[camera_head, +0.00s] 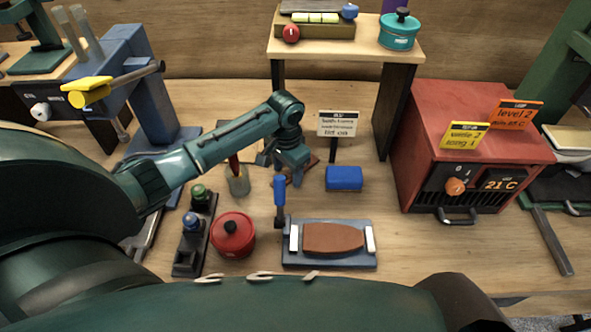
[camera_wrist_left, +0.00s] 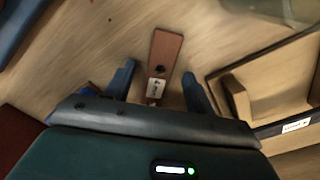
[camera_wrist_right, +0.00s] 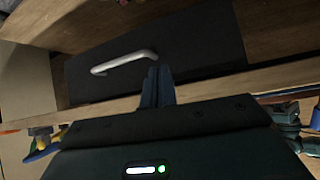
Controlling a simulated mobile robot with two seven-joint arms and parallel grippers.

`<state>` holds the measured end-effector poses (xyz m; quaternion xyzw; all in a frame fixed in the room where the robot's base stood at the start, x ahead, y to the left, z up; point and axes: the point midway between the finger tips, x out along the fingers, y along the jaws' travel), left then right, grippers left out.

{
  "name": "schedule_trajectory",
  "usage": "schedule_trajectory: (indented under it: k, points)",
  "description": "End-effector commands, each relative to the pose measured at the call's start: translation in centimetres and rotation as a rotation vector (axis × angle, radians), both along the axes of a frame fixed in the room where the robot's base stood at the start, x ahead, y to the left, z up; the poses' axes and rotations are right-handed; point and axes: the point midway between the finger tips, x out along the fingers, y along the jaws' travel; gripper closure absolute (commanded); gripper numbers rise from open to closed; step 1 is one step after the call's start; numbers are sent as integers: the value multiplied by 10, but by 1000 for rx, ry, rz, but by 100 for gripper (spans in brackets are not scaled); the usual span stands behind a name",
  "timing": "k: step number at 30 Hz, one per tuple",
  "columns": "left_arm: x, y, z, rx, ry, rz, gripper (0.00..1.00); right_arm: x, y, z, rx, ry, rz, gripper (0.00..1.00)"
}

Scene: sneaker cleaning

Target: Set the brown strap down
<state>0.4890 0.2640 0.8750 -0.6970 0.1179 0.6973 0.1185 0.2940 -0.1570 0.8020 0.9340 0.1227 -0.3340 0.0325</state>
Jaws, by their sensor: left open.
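The brown strap (camera_wrist_left: 166,52) shows in the left wrist view as a flat strip with a dark hole and a small white label. It appears to lie on the wooden bench, its near end between the fingers of my left gripper (camera_wrist_left: 160,82). Those fingers are open, with a gap on both sides of the strap. In the head view my left gripper (camera_head: 291,177) points down over the middle of the bench and partly hides the strap (camera_head: 310,161). In the right wrist view my right gripper (camera_wrist_right: 157,72) has its fingers together with nothing seen between them, near a dark panel with a metal handle.
A blue block (camera_head: 344,178) and a sign (camera_head: 338,124) stand right of the left gripper. A jar (camera_head: 238,183) stands left of it. A red oven (camera_head: 425,130) stands right.

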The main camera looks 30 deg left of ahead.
Motion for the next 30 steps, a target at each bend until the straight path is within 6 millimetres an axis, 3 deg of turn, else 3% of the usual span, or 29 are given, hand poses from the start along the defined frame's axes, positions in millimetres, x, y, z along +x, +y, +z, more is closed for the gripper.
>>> schedule_trajectory:
  k: [8, 26, 30]
  points:
    - [0, 0, -3, 0, -1, -1, 47, 1, 0, 0, -2, -3, 3, 100]
    - [0, 0, -3, 0, -1, 0, 96, 1, 0, 2, -1, -6, 3, 100]
    - [0, 0, -3, 0, -1, 0, 98, 2, 0, 2, -1, -6, 3, 100]
